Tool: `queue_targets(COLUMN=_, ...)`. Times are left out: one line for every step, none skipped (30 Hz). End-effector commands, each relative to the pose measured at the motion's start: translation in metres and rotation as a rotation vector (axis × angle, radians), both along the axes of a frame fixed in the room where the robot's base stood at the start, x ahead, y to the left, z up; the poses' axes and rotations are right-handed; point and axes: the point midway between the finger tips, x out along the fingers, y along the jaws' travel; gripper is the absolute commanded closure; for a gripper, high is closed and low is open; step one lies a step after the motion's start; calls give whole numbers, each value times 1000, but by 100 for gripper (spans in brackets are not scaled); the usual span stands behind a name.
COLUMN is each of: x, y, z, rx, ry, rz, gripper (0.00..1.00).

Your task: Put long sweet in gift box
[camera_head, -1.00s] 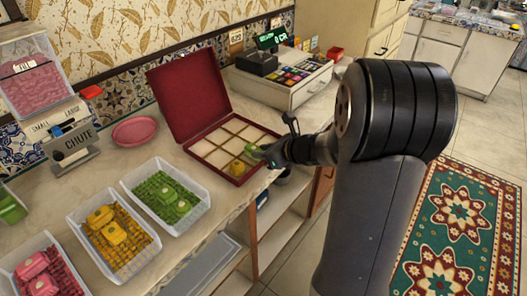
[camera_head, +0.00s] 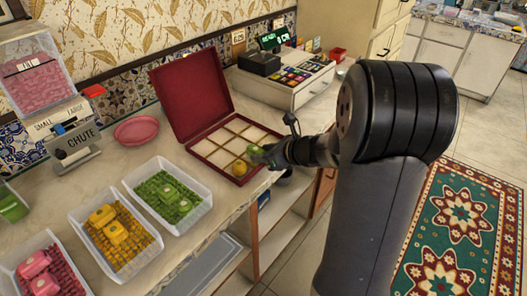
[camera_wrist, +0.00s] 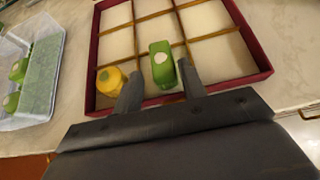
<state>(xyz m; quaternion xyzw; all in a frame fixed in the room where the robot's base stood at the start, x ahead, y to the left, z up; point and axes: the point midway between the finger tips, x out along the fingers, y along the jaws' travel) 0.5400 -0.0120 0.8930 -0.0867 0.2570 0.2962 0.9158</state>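My gripper (camera_wrist: 160,85) is over the near side of the red gift box (camera_head: 214,165). Its fingers are closed on either side of a long green sweet (camera_wrist: 161,62) with a pale spot on top. The green sweet also shows at the gripper's tip in the head view (camera_head: 257,153). The box is open, its lid raised at the back, with tan dividers making several square compartments. A round yellow sweet (camera_wrist: 109,80) sits in a near compartment just left of my gripper. The other visible compartments look empty. How high the green sweet is above the box floor is hard to tell.
Clear trays of green (camera_head: 206,205), yellow (camera_head: 154,255) and pink sweets stand left on the counter (camera_head: 100,180). A cash register (camera_head: 290,85) stands right of the box.

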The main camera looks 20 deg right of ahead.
Motion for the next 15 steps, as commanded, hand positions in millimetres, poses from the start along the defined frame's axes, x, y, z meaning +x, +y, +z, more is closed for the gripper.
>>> queue_targets(x=-4, y=-6, z=4, rx=-4, ry=8, rz=-13, gripper=55)
queue_targets(x=-9, y=-11, z=7, rx=-5, ry=6, rz=-15, gripper=55)
queue_targets(x=-15, y=-15, z=12, rx=-5, ry=4, rz=-16, gripper=55)
queue_targets(x=-20, y=-19, z=17, rx=-5, ry=3, rz=-15, gripper=55)
queue_targets(x=-25, y=-22, z=20, rx=-5, ry=4, rz=-16, gripper=55)
queue_targets(x=-32, y=-28, z=27, rx=-4, ry=2, rz=-16, gripper=55)
queue_targets(x=-37, y=-31, z=30, rx=-4, ry=1, rz=-16, gripper=55)
queue_targets(x=-42, y=-34, z=35, rx=-5, ry=0, rz=-14, gripper=55)
queue_targets(x=-48, y=-38, z=39, rx=-4, ry=-1, rz=-14, gripper=55)
queue_targets(x=-52, y=-41, z=43, rx=-4, ry=-2, rz=-13, gripper=55)
queue_targets(x=-56, y=-44, z=46, rx=-3, ry=-3, rz=-13, gripper=55)
queue_targets(x=-61, y=-47, z=50, rx=-4, ry=-2, rz=-11, gripper=55)
queue_targets(x=-65, y=-50, z=53, rx=-4, ry=-3, rz=-11, gripper=55)
queue_targets(x=-68, y=-52, z=55, rx=-4, ry=-3, rz=-11, gripper=55)
queue_targets(x=-72, y=-54, z=58, rx=-4, ry=-3, rz=-9, gripper=55)
